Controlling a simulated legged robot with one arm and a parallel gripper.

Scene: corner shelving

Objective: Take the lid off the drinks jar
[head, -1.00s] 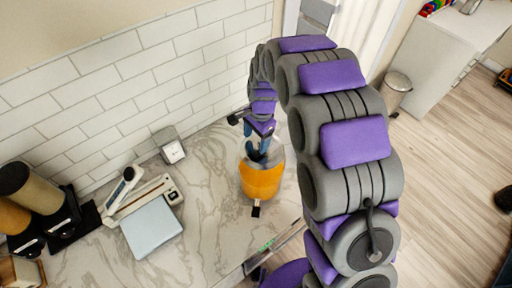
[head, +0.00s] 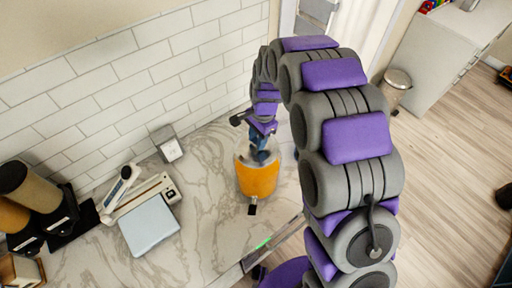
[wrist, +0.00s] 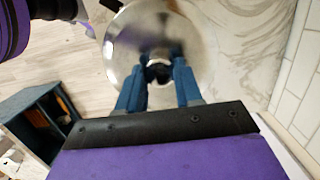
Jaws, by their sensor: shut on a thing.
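The drinks jar (head: 257,180) stands upright on the marble counter, filled with orange drink, with a small dark tap (head: 252,209) low on its front. Its shiny round metal lid (wrist: 190,35) fills the top middle of the wrist view, with a dark knob (wrist: 159,72) at its centre. My gripper (wrist: 158,75) is directly above the lid, its two blue fingers shut on the knob from both sides. In the head view my gripper (head: 262,155) reaches down to the jar's top. I cannot tell there whether the lid sits on the rim or is raised.
The marble counter (head: 205,215) is clear just left of the jar. Further left are a pale blue scale-like board (head: 149,222), a white and metal device, and dispensers (head: 35,190). A napkin holder (head: 167,144) stands by the tiled wall.

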